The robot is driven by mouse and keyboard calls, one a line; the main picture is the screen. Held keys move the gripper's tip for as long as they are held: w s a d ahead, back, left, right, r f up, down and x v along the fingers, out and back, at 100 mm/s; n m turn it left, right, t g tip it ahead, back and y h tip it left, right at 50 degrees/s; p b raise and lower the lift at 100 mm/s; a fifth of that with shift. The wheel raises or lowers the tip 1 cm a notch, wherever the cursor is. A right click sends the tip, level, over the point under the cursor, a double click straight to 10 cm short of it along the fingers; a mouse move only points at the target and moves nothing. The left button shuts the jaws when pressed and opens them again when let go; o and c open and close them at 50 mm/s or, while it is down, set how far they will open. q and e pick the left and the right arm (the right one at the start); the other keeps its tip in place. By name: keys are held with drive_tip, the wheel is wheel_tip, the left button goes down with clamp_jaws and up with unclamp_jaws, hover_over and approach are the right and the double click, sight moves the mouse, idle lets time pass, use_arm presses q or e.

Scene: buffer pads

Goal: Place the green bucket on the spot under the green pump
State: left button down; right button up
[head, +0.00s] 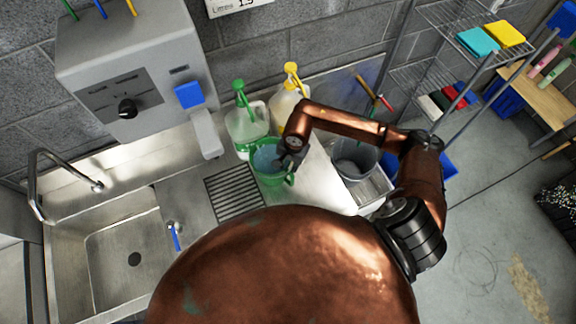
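The green bucket (268,174) stands upright on the steel counter, in front of the jug with the green pump (240,92). Its inside looks light blue. The green pump's spout is above and behind the bucket's left rim. A jug with a yellow pump (292,70) stands to the right of the green one. My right gripper (287,160) is over the bucket's right rim, its fingers dark and small. I cannot tell whether they are closed on the rim. My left gripper is not in view.
A drain grate (235,193) lies left of the bucket, then a steel sink (128,240) with a tap. A grey dispenser box (135,75) hangs above. A grey bucket (352,162) with tools stands to the right. A wire shelf (450,45) is at the back right.

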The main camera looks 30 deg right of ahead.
drive_tip(key=shift+r, duration=0.3)
wheel_tip(320, 180, up, 12)
drive_tip(key=s+b, duration=0.1)
drive_tip(key=b, duration=0.1)
drive_tip(key=shift+d+f+b, duration=0.2)
drive_tip(key=shift+d+b, duration=0.1)
drive_tip(key=shift+d, duration=0.1)
